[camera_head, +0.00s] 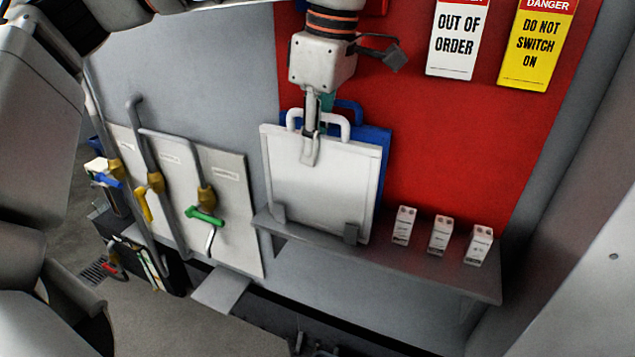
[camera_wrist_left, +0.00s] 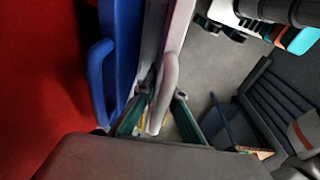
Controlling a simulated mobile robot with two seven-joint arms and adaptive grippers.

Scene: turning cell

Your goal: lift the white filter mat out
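The white filter mat (camera_head: 320,183) is a flat upright panel with a white loop handle on top, standing on a grey shelf against the wall. My left gripper (camera_head: 310,150) comes down from above at the handle, its fingers in front of the mat's upper part. In the left wrist view, the white handle (camera_wrist_left: 166,85) lies between the two green-padded fingers of my left gripper (camera_wrist_left: 166,96). The fingers are apart, with a gap showing beside the handle. The mat shows edge-on there. My right gripper is in neither view.
A blue panel (camera_head: 384,141) with a blue handle stands close behind the mat. Small white boxes (camera_head: 440,235) stand on the shelf (camera_head: 400,265) to the right. Pipes with coloured valve levers (camera_head: 205,213) are on the left. Warning signs (camera_head: 458,38) hang at upper right.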

